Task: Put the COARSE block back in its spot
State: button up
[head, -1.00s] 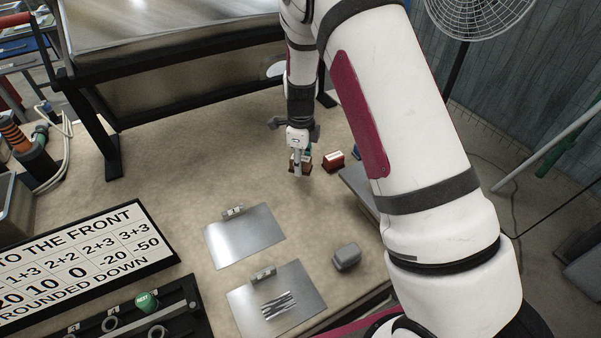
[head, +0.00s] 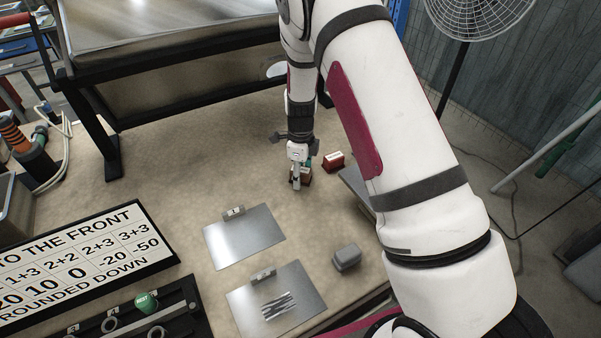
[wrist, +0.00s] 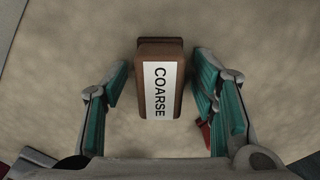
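The COARSE block (wrist: 159,85), brown with a white label, stands on the tabletop between the fingers of my gripper (wrist: 160,88) in the wrist view. The left finger has a clear gap to it; the right finger is closer, with a narrow gap. My gripper is open and points down. In the head view my gripper (head: 299,178) is low at the block (head: 306,178), which it partly hides. No spot marked for the block can be made out.
Another red block with a pale top (head: 333,162) stands just right of my gripper. Two metal plates (head: 244,236) (head: 300,275) and a grey block (head: 346,257) lie nearer. A lettered board (head: 80,255) and a dark rack (head: 110,325) are at left. The table's middle left is clear.

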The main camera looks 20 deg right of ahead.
notch_tip(320, 180, up, 12)
jog(key=shift+r, duration=0.25)
dwell(0.4)
jog(key=s+r+n+t+y, duration=0.1)
jog(key=s+r+n+t, duration=0.1)
jog(key=s+r+n, duration=1.55)
jog(key=s+n, duration=0.2)
jog(key=s, duration=0.5)
jog(key=s+r+n+t+h, duration=0.1)
jog(key=s+r+n, duration=0.2)
jog(key=s, duration=0.7)
jog(key=shift+s+d+n+t, duration=0.2)
jog(key=shift+n+t, duration=0.1)
jog(key=shift+n, duration=0.85)
